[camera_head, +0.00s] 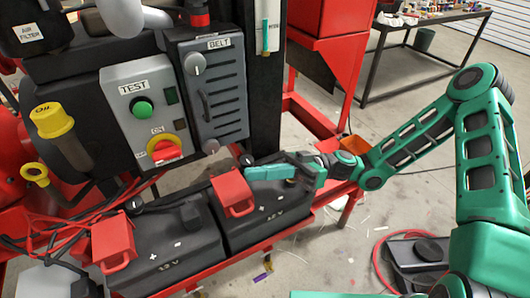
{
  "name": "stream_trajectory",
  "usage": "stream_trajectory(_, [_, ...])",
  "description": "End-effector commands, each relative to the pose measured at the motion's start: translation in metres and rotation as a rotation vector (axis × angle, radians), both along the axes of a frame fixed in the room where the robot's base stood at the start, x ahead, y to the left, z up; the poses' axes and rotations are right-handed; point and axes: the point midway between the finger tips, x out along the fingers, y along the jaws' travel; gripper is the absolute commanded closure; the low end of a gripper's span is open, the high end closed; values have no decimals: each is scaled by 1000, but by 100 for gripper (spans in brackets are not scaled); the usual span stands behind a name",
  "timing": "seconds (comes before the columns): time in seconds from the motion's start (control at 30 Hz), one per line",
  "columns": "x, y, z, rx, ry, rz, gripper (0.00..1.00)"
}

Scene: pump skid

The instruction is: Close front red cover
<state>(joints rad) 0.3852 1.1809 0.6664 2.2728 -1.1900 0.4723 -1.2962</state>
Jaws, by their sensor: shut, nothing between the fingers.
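Two red covers with loop handles sit on black 12 V batteries. One cover (113,240) is on the left battery (165,245), nearer the bottom left. The other cover (232,190) is on the right battery (272,205). I cannot tell for sure which one is the front cover, or how far each is open. My green gripper (250,173) comes in from the right and is shut and empty. Its fingertips are beside the upper right edge of the right cover; whether they touch it is unclear.
Behind the batteries are a grey TEST panel (140,115) and the dark BELT housing (213,90). Red cables (50,235) run at the left. A red frame post (335,75) stands behind my wrist. A black case with a red hose (415,260) lies on the floor at lower right.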

Motion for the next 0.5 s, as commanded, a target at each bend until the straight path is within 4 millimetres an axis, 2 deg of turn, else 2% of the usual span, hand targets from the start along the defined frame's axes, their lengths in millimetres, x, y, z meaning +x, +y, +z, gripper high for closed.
stream_trajectory(0.2, [-14, -5, -24, 0, 5, 6, 100])
stream_trajectory(0.5, [-22, -11, -53, -1, 3, 6, 100])
